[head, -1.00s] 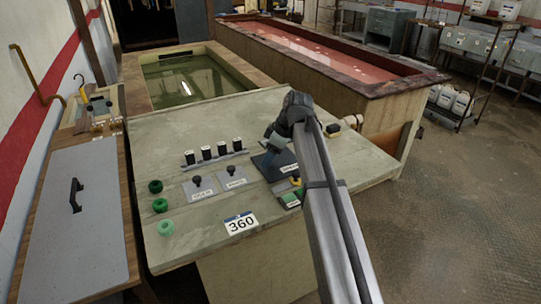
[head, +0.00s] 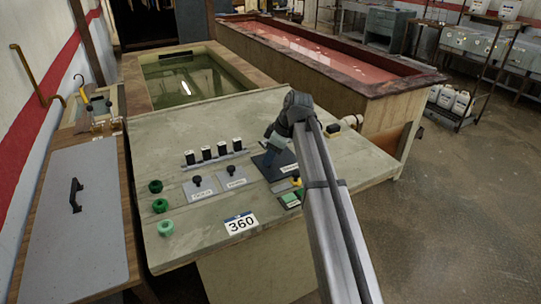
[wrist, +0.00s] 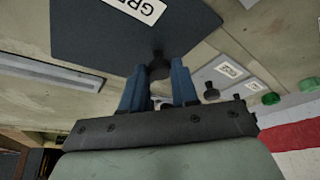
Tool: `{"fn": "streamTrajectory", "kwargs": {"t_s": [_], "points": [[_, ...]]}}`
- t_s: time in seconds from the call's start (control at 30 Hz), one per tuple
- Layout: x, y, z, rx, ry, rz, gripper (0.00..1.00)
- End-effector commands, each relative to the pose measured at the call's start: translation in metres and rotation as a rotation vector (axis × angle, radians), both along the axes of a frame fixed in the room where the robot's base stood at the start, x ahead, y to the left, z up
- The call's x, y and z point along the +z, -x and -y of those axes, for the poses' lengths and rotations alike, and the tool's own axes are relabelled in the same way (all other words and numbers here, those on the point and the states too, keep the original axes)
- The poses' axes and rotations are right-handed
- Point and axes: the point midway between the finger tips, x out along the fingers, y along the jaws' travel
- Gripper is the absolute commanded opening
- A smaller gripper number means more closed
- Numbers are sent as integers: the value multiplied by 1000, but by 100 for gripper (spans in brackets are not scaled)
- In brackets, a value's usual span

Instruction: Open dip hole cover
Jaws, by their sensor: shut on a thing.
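A dark square cover (head: 285,158) with a white label lies on the grey-green bench top. It also shows in the wrist view (wrist: 100,35), where the label's visible letters read "GRE". My gripper (head: 266,155) is over this cover. In the wrist view its two blue fingers (wrist: 158,75) are shut on the black knob (wrist: 158,66) near the cover's edge. The fingers hide the knob in the head view. Two lighter grey covers (head: 199,192) with black knobs lie to the left of the dark one. Whether the dark cover is lifted cannot be told.
Several black-and-white items (head: 207,153) stand in a row behind the grey covers. A green button box (head: 291,200) is close to my arm. Liquid-filled tanks (head: 325,57) stand behind.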

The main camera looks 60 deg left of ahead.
Motion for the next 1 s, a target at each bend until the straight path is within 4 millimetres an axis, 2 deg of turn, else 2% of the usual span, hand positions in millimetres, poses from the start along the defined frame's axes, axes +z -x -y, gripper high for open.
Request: {"fn": "streamTrajectory", "kwargs": {"t_s": [0.17,0.33,0.5,0.63,0.93,0.97,1.0], "points": [[0,-29,-2,-4,1,0,0],[0,-75,-2,-5,3,0,0],[0,-108,-1,-3,2,1,0],[0,-117,-1,-2,2,1,0],[0,-118,0,0,1,0,0],[0,-118,0,0,1,1,31],[0,-118,0,0,1,1,35]]}}
